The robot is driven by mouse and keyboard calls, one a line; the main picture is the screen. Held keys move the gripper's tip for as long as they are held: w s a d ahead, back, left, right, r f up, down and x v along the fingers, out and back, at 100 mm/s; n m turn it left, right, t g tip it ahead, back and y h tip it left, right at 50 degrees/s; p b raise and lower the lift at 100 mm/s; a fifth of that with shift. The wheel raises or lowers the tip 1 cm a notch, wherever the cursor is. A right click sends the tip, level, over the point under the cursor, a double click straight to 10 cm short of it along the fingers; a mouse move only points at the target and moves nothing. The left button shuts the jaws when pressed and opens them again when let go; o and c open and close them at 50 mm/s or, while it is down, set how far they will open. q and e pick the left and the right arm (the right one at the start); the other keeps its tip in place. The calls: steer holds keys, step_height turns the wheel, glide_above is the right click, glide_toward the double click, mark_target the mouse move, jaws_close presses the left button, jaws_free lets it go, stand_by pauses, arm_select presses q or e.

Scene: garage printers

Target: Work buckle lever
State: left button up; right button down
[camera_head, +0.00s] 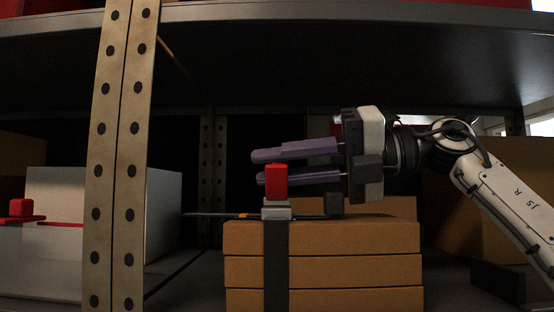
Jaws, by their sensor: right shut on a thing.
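A red buckle lever (276,183) stands upright on a grey buckle (276,212). The buckle sits on a dark strap (276,265) that runs down the front of a stack of brown boxes (350,238). My right gripper (262,167) comes in from the right, its two purple fingers level, one above the other. It is shut on the red buckle lever, which hides part of the lower finger; the exact contact is hard to see. My left gripper is not in view.
A perforated shelf post (122,150) stands left of the boxes. A dark shelf (320,75) spans overhead. A white box (105,205) and another red piece (22,208) are at the left. A thin dark rod (215,215) sticks out left of the buckle.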

steer(key=shift+w+m, duration=0.5)
steer(key=shift+m, duration=0.5)
steer(key=c, duration=1.6)
jaws_free()
steer(key=shift+f, duration=0.1)
steer(key=shift+o, duration=0.2)
steer(key=shift+d, duration=0.15)
steer(key=d, duration=0.3)
steer(key=d+r, duration=0.1)
steer(key=d, duration=0.2)
steer(key=s+d+b, duration=0.1)
steer(key=d, duration=0.3)
steer(key=shift+r, duration=0.15)
